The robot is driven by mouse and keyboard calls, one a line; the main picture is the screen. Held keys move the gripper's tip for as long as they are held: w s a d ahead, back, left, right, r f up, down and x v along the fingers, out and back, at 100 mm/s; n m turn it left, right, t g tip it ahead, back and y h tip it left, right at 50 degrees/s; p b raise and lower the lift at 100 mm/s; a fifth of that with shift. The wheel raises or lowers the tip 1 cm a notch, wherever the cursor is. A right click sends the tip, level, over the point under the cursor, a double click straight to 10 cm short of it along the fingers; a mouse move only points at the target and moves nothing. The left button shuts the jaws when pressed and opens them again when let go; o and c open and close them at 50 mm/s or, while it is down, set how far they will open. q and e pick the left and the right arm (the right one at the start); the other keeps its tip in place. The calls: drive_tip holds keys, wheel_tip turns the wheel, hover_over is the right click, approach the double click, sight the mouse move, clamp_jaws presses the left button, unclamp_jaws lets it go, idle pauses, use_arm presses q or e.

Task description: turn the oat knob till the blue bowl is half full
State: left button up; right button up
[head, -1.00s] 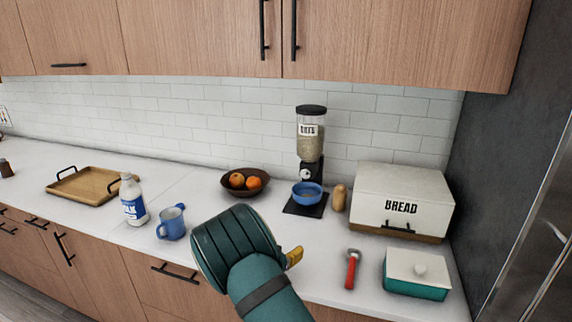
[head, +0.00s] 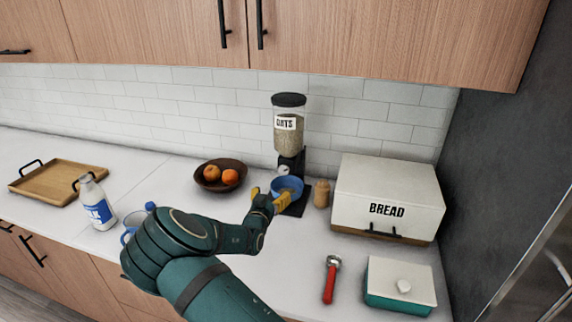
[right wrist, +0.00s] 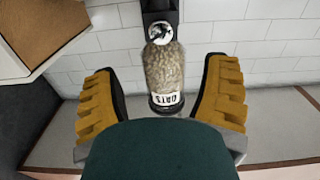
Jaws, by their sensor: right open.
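The oat dispenser (head: 287,130), a clear canister with a black lid and an OATS label, stands against the tiled wall. Its pale round knob (head: 284,170) is on the black neck, and also shows in the right wrist view (right wrist: 160,32), where the dispenser appears upside down. The blue bowl (head: 288,184) sits on the black base under the neck; no oats can be made out in it. My right gripper (head: 269,198) is open and empty, in front of the bowl and partly covering it. In the right wrist view its yellow fingers (right wrist: 162,100) stand wide either side of the canister. My left gripper is out of view.
A fruit bowl (head: 208,184) is left of the dispenser, a wooden shaker (head: 321,194) and bread box (head: 388,195) right. A blue mug (head: 131,229) is partly behind my arm. A red-handled tool (head: 330,282) and teal box (head: 398,300) lie front right.

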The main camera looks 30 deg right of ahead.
sight(283, 172)
drive_tip(key=x, duration=1.4)
drive_tip(key=shift+a+r+p, duration=0.1)
drive_tip(key=shift+r+p, duration=0.05)
drive_tip(key=shift+p, duration=0.25)
drive_tip(key=c, duration=1.2)
drive_tip(key=m+b, duration=0.1)
drive_tip(key=b, duration=0.2)
drive_tip(key=m+b, duration=0.2)
drive_tip(key=shift+f+b, duration=0.25)
drive_tip(key=shift+b, duration=0.15)
drive_tip(key=shift+a+r+m+b, duration=0.1)
drive_tip(key=shift+r+m+b, duration=0.05)
drive_tip(key=shift+m+b, duration=0.45)
